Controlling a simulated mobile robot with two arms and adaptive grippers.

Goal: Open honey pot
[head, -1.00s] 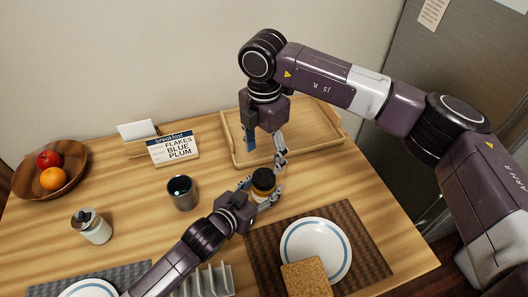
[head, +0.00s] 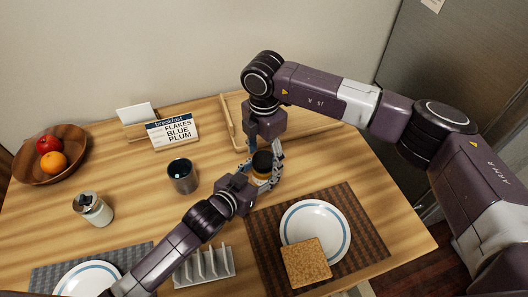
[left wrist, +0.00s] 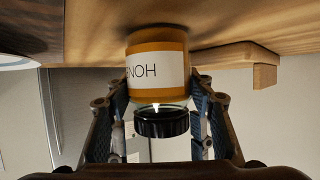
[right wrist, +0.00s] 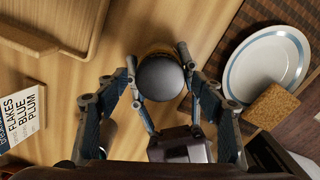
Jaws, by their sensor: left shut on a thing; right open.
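The honey pot is an amber jar (left wrist: 157,45) with a white label and a black lid (left wrist: 162,122); it stands on the table. In the head view its dark lid (head: 262,160) shows between my grippers. My left gripper (left wrist: 160,92) is shut on the jar, one finger on each side. My right gripper (right wrist: 158,66) points down from above and is open, its fingers on either side of the round lid (right wrist: 160,78). A gap shows beside the lid in the right wrist view. The jar's lower part is mostly hidden in the head view.
A dark cup (head: 182,175) and a small lidded jar (head: 93,209) stand to the left. A breakfast sign (head: 172,132) and wooden tray (head: 232,128) are behind. A plate (head: 340,222) with toast (head: 306,262) and a white rack (head: 205,268) are in front.

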